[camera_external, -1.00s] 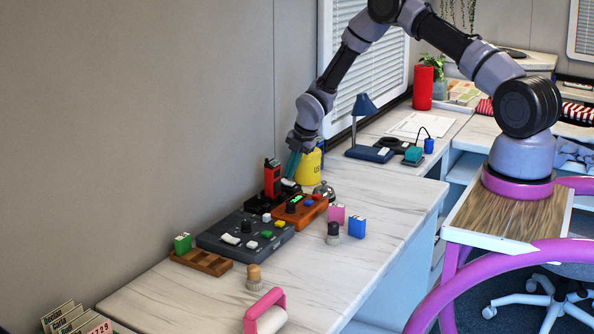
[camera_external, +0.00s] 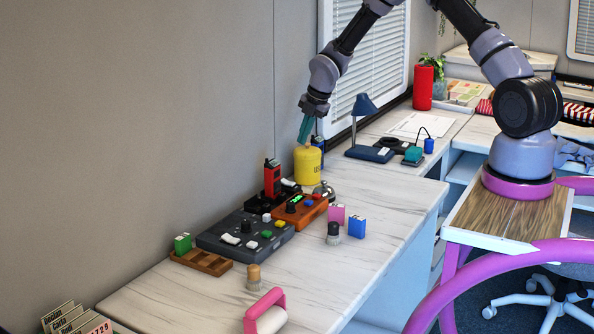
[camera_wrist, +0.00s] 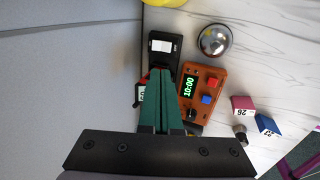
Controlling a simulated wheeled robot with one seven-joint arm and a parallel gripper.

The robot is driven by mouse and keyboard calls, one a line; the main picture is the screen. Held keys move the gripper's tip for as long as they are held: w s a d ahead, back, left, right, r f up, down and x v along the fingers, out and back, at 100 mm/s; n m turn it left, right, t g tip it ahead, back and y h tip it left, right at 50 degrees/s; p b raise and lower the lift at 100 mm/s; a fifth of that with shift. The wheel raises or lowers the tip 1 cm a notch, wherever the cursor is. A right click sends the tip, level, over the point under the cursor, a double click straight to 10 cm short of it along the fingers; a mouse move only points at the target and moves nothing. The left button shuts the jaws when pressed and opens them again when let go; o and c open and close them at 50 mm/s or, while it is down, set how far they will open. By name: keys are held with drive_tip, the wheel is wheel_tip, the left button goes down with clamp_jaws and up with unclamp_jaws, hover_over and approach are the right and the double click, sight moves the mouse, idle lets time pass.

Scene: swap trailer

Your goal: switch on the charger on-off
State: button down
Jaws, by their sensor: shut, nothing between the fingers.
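The charger is a black dock (camera_external: 291,187) on the desk by the wall, with a red handheld radio (camera_external: 271,179) standing at it. In the wrist view the dock (camera_wrist: 152,58) shows a white rocker-like switch (camera_wrist: 161,46) at its far end; which way it is tipped is too small to tell. My gripper (camera_external: 303,140) has teal fingers pressed together, empty, pointing down in the air above and behind the dock, beside the yellow canister's top. In the wrist view my gripper (camera_wrist: 163,74) hides part of the radio and the dock's near end.
An orange box with a green clock display (camera_external: 300,210) stands right beside the dock. A silver bell (camera_external: 324,190) and yellow canister (camera_external: 308,168) stand behind it. A grey button panel (camera_external: 245,236) is nearer the camera. Pink and blue blocks (camera_external: 357,227) stand to the right.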

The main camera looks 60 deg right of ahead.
sight(282, 180)
drive_tip(key=shift+w+r, duration=0.15)
drive_tip(key=shift+w, duration=0.55)
drive_tip(key=x, duration=1.4)
drive_tip(key=shift+d, duration=0.1)
drive_tip(key=shift+w, duration=0.15)
drive_tip(key=shift+f, duration=0.2)
